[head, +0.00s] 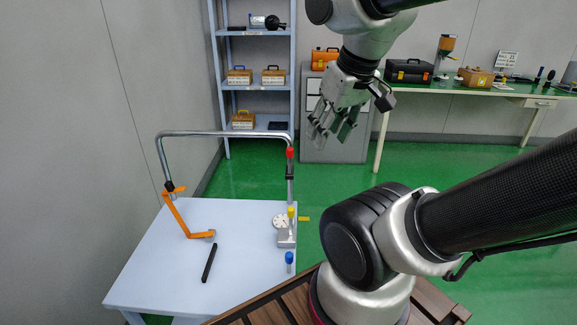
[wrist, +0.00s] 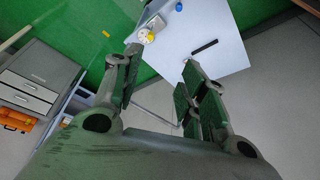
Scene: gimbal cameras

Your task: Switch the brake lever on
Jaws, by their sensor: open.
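On a pale blue table (head: 145,272) in the head view, an orange bent lever (head: 186,220) hangs from the left end of a grey pipe frame; which part is the brake lever is not certain. A metal fitting (head: 286,238) with a yellow knob (head: 291,213) and a round white gauge (head: 281,221) stands at the table's right edge. The yellow knob also shows in the wrist view (wrist: 143,33). My gripper (head: 333,133) is open and empty, high above and beyond the table; its spread fingers also show in the wrist view (wrist: 161,60).
The pipe frame (head: 225,134) arches over the table's far side, with a red piece (head: 290,152) on its right post. A black bar (head: 209,263) lies on the table; a blue knob (head: 289,258) stands near its right edge. Shelves (head: 257,82) and a green-topped bench (head: 480,89) stand behind.

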